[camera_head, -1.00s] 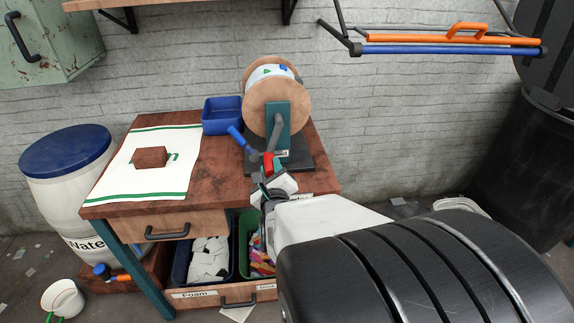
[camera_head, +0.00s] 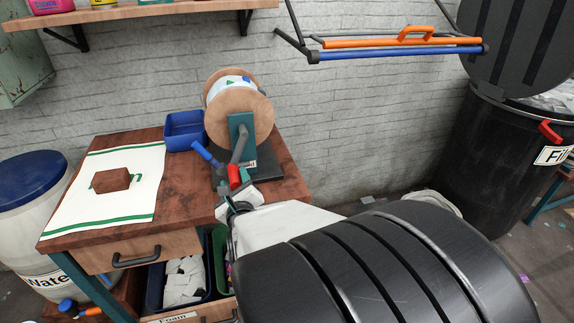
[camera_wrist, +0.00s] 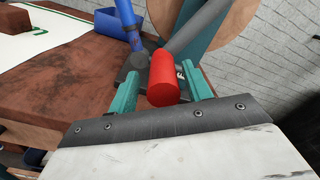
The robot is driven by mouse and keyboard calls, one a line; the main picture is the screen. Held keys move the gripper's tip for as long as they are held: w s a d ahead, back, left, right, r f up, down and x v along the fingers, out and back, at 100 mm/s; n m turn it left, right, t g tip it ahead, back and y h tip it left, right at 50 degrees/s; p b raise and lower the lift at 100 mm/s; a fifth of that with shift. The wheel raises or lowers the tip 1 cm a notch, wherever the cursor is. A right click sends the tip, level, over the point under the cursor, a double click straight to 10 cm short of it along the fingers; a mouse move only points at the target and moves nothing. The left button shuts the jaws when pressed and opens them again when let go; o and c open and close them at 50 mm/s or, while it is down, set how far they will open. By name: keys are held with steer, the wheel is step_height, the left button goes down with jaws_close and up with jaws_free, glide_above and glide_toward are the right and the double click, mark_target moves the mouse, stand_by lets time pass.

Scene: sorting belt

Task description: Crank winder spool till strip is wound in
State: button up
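The winder spool (camera_head: 250,115) has tan wooden discs and stands on a teal bracket and dark base at the table's back right. A white strip with green and blue marks (camera_head: 231,85) shows around its drum. A grey crank arm (camera_head: 239,148) slants down to a red handle (camera_head: 234,177). The red handle is large in the wrist view (camera_wrist: 163,80). My gripper (camera_wrist: 160,80) has its teal fingers either side of the red handle, with visible gaps, so it looks open. A blue-gripped lever (camera_head: 205,153) stands left of the crank.
A blue bin (camera_head: 184,130) and a white green-edged cloth (camera_head: 92,211) with a brown block (camera_head: 111,180) are on the wooden table. Bins sit in a drawer below. A rail with orange and blue bars (camera_head: 400,46) hangs at upper right. A black barrel (camera_head: 480,165) stands right.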

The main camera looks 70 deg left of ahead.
steer(key=shift+r, duration=0.1)
steer(key=d, duration=0.7)
steer(key=shift+s+d, duration=0.2)
steer(key=shift+d, duration=0.2)
